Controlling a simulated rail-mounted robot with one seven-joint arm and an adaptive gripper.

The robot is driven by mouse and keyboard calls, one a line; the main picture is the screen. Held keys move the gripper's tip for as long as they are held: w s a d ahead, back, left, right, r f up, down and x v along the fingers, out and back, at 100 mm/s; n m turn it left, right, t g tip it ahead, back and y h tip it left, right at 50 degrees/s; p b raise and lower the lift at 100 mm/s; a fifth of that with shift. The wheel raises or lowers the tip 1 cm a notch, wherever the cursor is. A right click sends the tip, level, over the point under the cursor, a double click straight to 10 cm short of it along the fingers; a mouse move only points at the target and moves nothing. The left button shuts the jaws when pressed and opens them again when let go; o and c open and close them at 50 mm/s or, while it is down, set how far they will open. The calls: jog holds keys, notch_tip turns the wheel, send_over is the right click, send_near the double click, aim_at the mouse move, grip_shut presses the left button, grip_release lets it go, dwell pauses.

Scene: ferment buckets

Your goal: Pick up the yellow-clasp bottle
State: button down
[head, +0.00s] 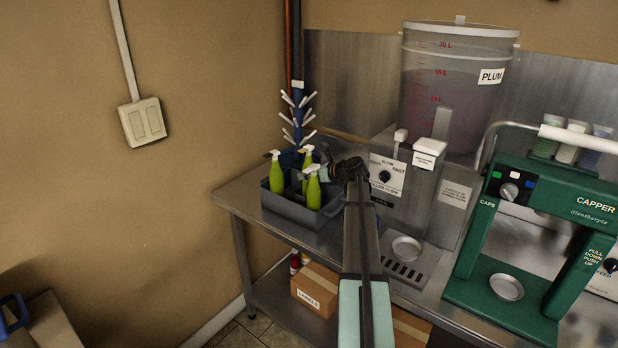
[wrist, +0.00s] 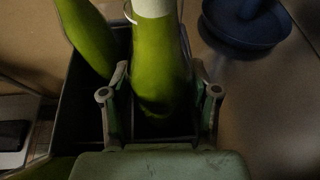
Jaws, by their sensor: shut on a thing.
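Green swing-top bottles stand in a dark grey crate (head: 290,207) at the left end of the steel table: one at the left (head: 277,178), one at the front right (head: 313,192) and one behind (head: 307,159). My gripper (head: 324,173) reaches in from the right, at the crate's right side. In the wrist view its two fingers (wrist: 160,105) are shut on a green bottle (wrist: 158,55) with a pale top, one finger on each side. The held bottle is still within the crate's outline. Its clasp colour does not show clearly.
Another green bottle (wrist: 88,38) stands close to the left of the held one in the wrist view. A blue round base (wrist: 243,30) is at its upper right. A bottle tree (head: 298,115) stands behind the crate; a steel filler (head: 402,180) is to the right.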

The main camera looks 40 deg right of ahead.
notch_tip(320, 180, up, 18)
jog(key=shift+r+b, duration=0.1)
jog(key=shift+b, duration=1.1)
jog(key=shift+r+p, duration=0.45)
jog(key=shift+p, duration=0.1)
